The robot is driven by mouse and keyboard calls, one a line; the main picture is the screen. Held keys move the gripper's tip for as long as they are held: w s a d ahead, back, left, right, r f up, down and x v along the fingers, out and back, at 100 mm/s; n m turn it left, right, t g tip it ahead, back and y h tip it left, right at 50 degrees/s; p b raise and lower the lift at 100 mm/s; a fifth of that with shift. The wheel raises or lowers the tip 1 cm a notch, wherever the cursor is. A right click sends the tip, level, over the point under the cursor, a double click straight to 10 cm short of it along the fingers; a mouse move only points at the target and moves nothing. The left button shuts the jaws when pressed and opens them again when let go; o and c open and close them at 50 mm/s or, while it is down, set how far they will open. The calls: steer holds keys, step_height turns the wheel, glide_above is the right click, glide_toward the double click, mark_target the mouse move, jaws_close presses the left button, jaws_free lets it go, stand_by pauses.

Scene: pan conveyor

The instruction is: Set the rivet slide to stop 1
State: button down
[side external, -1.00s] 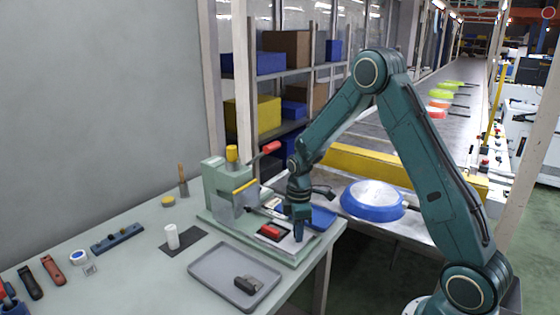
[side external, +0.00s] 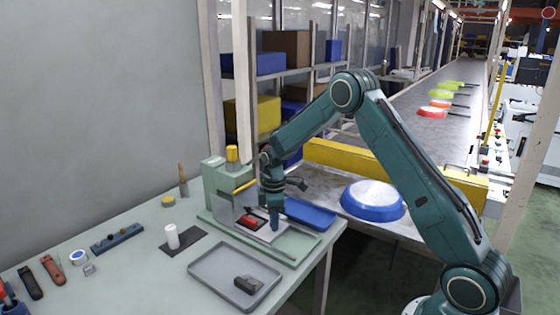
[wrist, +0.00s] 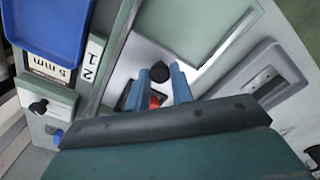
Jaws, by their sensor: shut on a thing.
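The rivet slide (side external: 266,236) is a pale plate on the green press base, with a red and black part (side external: 250,219) on it. In the wrist view its pale plate (wrist: 185,35) carries a round black knob (wrist: 160,71). My gripper (side external: 275,229) points down over the slide. In the wrist view its blue fingers (wrist: 165,84) are shut on the knob, with the red part partly hidden behind them. A white strip marked 1 and 2 (wrist: 91,63) runs beside the slide. Which number the slide lines up with is not clear.
The green press (side external: 219,190) stands at the slide's left end. A blue tray (side external: 310,213) lies behind it. A grey tray (side external: 222,274) with a dark block (side external: 249,284) is in front. A blue pan (side external: 373,200) sits on the conveyor at right.

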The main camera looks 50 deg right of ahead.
steer(key=c, duration=1.2)
jaws_free()
steer(key=shift+r, duration=0.1)
steer(key=shift+r, duration=3.7)
steer(key=shift+c, duration=0.2)
